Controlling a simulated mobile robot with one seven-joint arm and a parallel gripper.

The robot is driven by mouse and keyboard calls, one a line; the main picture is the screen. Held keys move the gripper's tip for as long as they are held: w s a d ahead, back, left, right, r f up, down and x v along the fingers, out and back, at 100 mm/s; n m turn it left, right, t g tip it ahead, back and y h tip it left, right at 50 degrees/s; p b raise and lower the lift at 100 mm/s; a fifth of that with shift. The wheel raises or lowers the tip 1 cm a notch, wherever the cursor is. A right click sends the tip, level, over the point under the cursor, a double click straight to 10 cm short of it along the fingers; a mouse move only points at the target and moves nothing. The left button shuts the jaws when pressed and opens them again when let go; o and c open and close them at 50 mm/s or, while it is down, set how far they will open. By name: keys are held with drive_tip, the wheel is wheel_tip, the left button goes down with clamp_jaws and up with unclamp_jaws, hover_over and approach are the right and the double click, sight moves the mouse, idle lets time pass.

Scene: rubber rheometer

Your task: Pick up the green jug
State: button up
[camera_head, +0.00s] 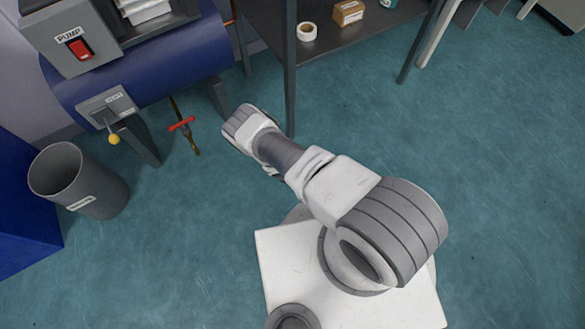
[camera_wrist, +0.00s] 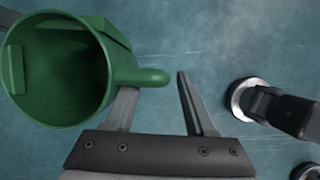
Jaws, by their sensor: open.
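The green jug (camera_wrist: 108,72) is at the upper left of the wrist view, seen from above into its open, empty-looking mouth. Its handle (camera_wrist: 140,77) sticks out to the right, toward my gripper. My gripper (camera_wrist: 158,86) is open, with its two dark fingers pointing up the wrist view. The handle overlaps the tip of the left finger and ends just short of the right fingertip. I cannot tell whether they touch. In the head view my arm reaches to the upper left; the jug and my fingers do not show there.
A grey bin (camera_head: 72,180) stands at the left. A blue cylindrical machine (camera_head: 150,75) with a pump switch box (camera_head: 72,42) and a red-handled valve (camera_head: 182,124) is beyond it. A dark shelf (camera_head: 345,45) holds a tape roll (camera_head: 307,31) and small box (camera_head: 348,12).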

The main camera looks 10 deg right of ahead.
drive_tip(key=shift+c, duration=0.3)
clamp_jaws()
idle(1.0)
drive_tip(key=shift+w+r, duration=0.15)
